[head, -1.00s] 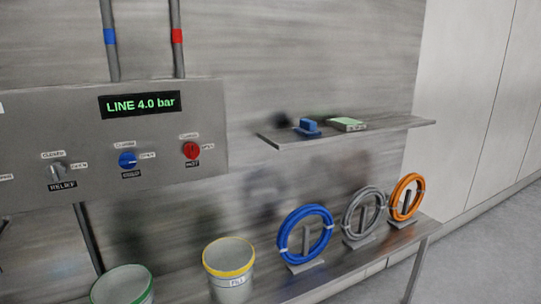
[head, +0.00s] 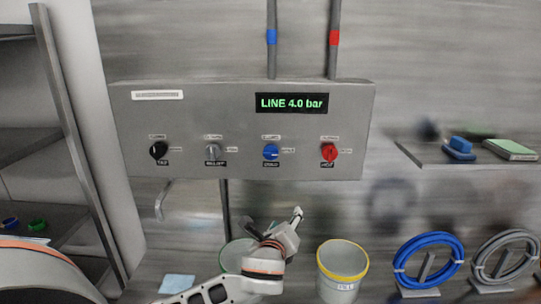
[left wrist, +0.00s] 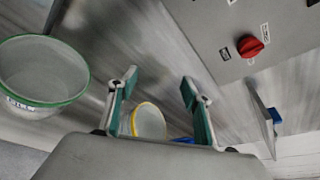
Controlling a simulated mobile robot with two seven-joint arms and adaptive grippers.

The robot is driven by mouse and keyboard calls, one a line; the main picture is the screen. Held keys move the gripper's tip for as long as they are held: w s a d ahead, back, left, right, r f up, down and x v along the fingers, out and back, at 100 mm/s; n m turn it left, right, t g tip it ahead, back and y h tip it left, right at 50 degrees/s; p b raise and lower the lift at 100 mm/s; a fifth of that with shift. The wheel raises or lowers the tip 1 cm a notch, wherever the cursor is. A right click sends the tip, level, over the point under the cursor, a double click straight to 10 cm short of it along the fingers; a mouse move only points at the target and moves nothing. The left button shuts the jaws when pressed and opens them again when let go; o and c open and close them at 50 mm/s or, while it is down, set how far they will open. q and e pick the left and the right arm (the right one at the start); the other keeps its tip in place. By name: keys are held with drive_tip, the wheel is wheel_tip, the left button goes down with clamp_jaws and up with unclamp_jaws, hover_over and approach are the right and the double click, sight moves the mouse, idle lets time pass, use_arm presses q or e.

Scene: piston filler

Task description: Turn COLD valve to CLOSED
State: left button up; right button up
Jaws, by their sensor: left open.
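The blue COLD valve knob (head: 271,152) sits on the grey panel (head: 190,105), between a grey knob and the red knob. Small labels are above, right of and below it, too blurred to read now. I cannot tell for sure which label the knob points to. My left gripper (head: 276,224) is open and empty, below the panel and well apart from the blue knob. In the left wrist view its two green-padded fingers (left wrist: 158,80) are spread with nothing between them. The blue knob does not show in that view. My right gripper is not in view.
The red knob (head: 329,152), grey knob (head: 213,152) and black knob (head: 158,150) share the panel. The display (head: 292,103) reads LINE 4.0 bar. A yellow-rimmed bucket (head: 342,273) and a green-rimmed bucket (left wrist: 42,72) stand below. A shelf (head: 425,155) juts out at right.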

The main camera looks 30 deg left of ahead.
sight(271, 153)
use_arm(q)
drive_tip(key=w+a+r+m+t+y+p, duration=0.1)
drive_tip(key=a+r+y, duration=0.15)
drive_tip(key=r, duration=0.45)
drive_tip(key=a+r+m+y, duration=0.2)
drive_tip(key=a+r, duration=0.1)
drive_tip(key=r, duration=0.5)
drive_tip(key=p+x, duration=0.1)
drive_tip(key=x, duration=0.7)
drive_tip(key=shift+a, duration=0.2)
drive_tip(key=shift+f, duration=0.1)
drive_tip(key=c, duration=1.1)
